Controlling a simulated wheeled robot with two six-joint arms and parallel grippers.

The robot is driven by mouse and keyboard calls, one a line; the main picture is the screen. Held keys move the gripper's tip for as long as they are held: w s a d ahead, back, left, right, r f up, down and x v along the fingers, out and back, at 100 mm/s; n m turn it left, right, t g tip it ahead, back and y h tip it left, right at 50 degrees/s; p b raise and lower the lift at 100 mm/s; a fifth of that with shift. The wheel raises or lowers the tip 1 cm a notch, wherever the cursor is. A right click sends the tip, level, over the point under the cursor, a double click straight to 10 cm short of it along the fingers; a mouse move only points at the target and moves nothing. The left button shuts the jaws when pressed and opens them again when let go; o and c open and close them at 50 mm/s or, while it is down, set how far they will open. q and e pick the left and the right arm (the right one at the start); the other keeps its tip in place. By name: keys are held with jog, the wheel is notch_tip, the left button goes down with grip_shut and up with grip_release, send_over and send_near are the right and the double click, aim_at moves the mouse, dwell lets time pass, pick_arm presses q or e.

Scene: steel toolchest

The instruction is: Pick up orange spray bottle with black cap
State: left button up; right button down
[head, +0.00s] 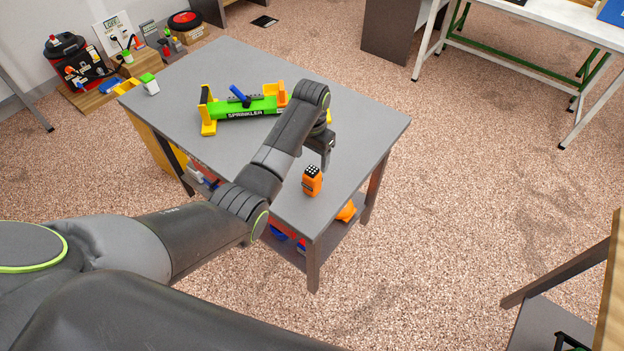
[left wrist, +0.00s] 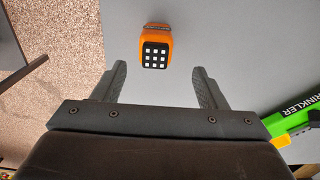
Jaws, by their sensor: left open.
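My left gripper (head: 322,160) points down over the table, behind the bottle in the head view. In the left wrist view the left gripper (left wrist: 160,85) is open, with nothing between its fingers. My right gripper is not in view.
The grey table top (head: 220,155) is clear around the bottle. A green sprinkler tube (head: 245,110) sits on yellow stands farther back. A small green-topped white item (head: 149,84) is at the far left corner. The table's front and right edges are near the bottle.

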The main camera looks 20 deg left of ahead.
aim_at(312, 170)
pick_arm(q)
notch_tip(312, 170, down, 2)
jog(key=shift+f, duration=0.25)
jog(key=f, duration=0.4)
jog(key=shift+s+d+p, duration=0.2)
jog(key=shift+s+p, duration=0.2)
jog(key=shift+f, duration=0.55)
jog(key=c, duration=1.1)
